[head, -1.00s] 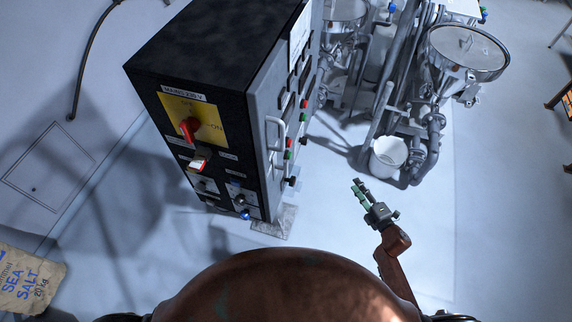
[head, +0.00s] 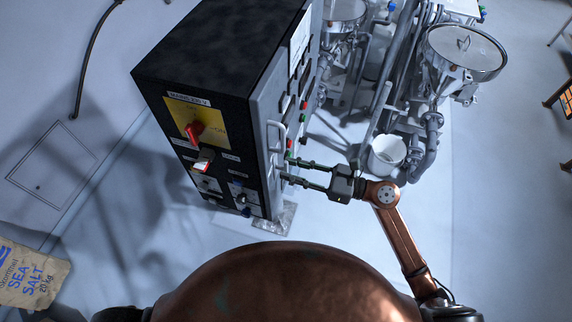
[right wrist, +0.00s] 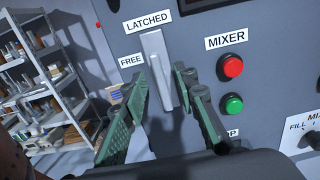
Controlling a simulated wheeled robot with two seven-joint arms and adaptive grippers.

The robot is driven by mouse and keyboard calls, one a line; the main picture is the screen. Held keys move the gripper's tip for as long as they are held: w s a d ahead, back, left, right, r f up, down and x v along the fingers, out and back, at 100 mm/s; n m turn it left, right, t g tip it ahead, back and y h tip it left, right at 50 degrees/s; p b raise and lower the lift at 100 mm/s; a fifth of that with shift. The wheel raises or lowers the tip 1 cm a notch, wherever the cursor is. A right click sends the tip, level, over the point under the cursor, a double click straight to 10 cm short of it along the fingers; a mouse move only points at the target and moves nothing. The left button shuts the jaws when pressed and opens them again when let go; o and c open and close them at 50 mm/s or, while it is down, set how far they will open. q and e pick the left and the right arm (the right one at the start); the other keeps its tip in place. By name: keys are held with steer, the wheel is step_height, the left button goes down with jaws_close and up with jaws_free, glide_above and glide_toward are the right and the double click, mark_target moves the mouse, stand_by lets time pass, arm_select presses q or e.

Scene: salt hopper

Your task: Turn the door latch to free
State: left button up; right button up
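The door latch is a light grey lever (right wrist: 157,62) on the grey cabinet door (right wrist: 275,70). It stands close to upright in the right wrist view, tilted slightly with its lower end to the right. The "LATCHED" label (right wrist: 147,21) is above it and the "FREE" label (right wrist: 131,61) is to its left. My right gripper (head: 288,169) reaches the door side of the black cabinet (head: 222,50). In the right wrist view its green fingers (right wrist: 168,95) are open, one on each side of the lever's lower part. I cannot tell whether they touch it. My left gripper is not in view.
The red button (right wrist: 232,66) and green button (right wrist: 233,104) of the mixer sit close right of the fingers. A door handle (head: 277,135) is nearby. A white bucket (head: 387,154) and hopper pipework stand right of the cabinet. A salt sack (head: 30,277) lies at lower left.

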steer(key=shift+x, duration=1)
jaws_close()
